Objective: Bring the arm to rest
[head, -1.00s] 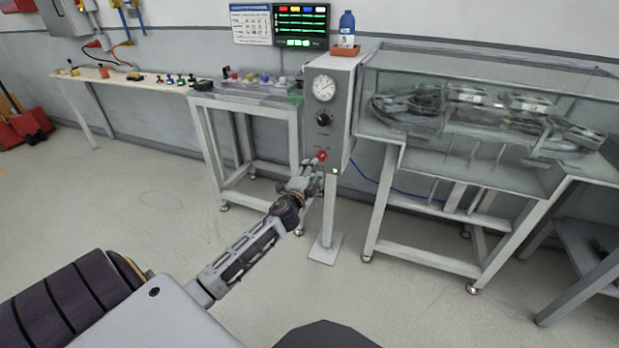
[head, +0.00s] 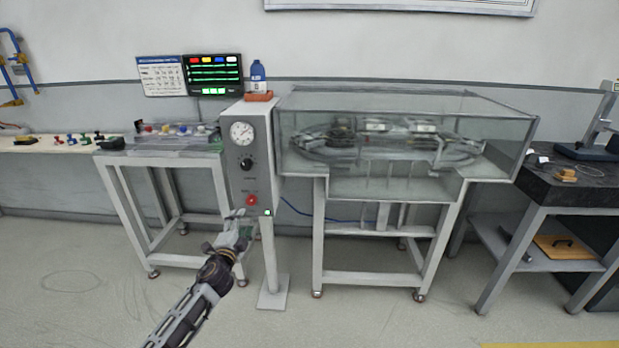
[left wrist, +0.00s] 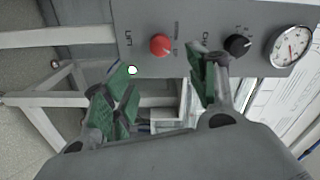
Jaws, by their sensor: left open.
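My left gripper (head: 238,236) is raised in front of the lower part of the grey control box (head: 262,165), just below its red button (head: 251,200). In the left wrist view its two green-padded fingers (left wrist: 160,90) are spread apart with nothing between them. There the red button (left wrist: 160,45) and a black knob (left wrist: 237,45) lie beyond the fingertips. A small lit lamp (left wrist: 132,70) shows beside the left finger. Whether a fingertip touches the box I cannot tell. My right gripper is in neither view.
A glass-cased ring track (head: 400,185) stands right of the control box. A white-framed table (head: 160,158) with a clear tray stands left of it. A dark-topped bench (head: 570,190) is at the far right. The floor in front is open.

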